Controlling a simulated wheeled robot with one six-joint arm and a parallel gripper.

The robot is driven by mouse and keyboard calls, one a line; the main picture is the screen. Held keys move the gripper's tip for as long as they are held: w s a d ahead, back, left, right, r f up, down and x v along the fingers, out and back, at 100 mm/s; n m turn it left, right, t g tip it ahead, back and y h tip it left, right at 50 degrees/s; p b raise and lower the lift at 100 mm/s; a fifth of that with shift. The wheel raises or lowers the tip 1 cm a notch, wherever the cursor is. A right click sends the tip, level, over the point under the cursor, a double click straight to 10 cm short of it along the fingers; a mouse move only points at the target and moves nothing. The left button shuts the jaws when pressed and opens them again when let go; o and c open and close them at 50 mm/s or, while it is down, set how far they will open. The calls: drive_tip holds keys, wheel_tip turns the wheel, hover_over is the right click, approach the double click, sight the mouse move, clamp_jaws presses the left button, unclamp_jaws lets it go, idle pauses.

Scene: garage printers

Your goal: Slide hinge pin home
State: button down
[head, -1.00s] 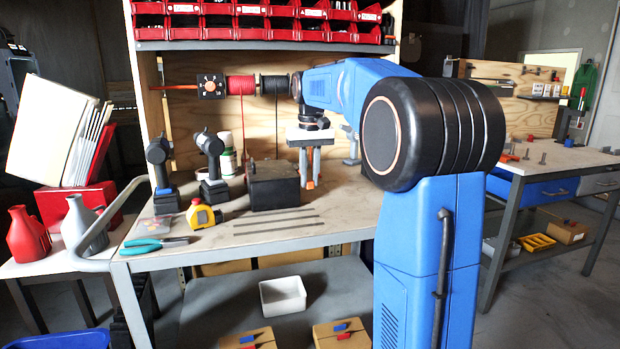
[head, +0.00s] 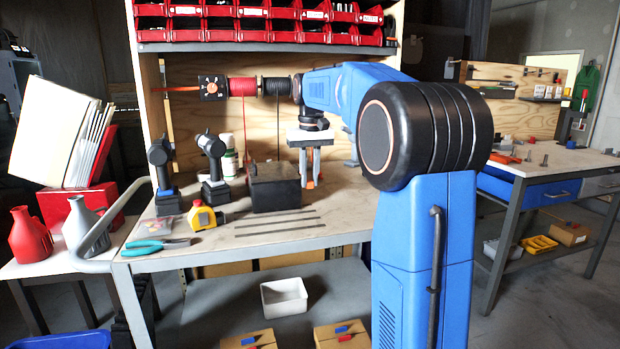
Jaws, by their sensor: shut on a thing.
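My gripper (head: 310,178) points down over the workbench (head: 340,225), just right of a dark box-shaped block (head: 274,188). Its fingers are shut on a small orange thing (head: 309,184) at their tips. The thing is too small here to tell whether it is the hinge pin. I cannot tell whether it touches the bench or the block. Three thin dark rods or strips (head: 277,226) lie flat on the bench in front of the block.
A yellow tape measure (head: 202,216), teal pliers (head: 150,246) and two cordless drills (head: 211,150) are on the bench's left part. Red and black spools (head: 242,86) hang behind my wrist. Red bins (head: 236,30) line the shelf above. The bench front right of the strips is clear.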

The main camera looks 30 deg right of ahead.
drive_tip(key=shift+w+d, duration=0.2)
drive_tip(key=shift+w, duration=0.5)
drive_tip(key=shift+w+d, duration=0.2)
drive_tip(key=shift+w, duration=0.5)
idle(0.4)
drive_tip(key=c, duration=1.5)
unclamp_jaws()
drive_tip(key=shift+c, duration=0.2)
wheel_tip(320, 180, up, 17)
drive_tip(key=s+a+f+n+t, duration=0.1)
drive_tip(key=s+a+f, duration=0.45)
drive_tip(key=s, duration=0.35)
drive_tip(key=s+a+f+n+t, duration=0.1)
drive_tip(key=s+a+f, duration=0.4)
drive_tip(key=s+a, duration=0.3)
drive_tip(key=s+a+f+t, duration=0.1)
drive_tip(key=s+a+f, duration=0.1)
drive_tip(key=s+f, duration=0.8)
drive_tip(key=s+a+f+n+t, duration=0.1)
drive_tip(key=s+a+f, duration=0.1)
drive_tip(key=s+f, duration=0.9)
wheel_tip(320, 180, down, 4)
drive_tip(key=shift+s+a+f, duration=0.2)
drive_tip(key=shift+s+a, duration=0.1)
drive_tip(key=shift+a, duration=0.05)
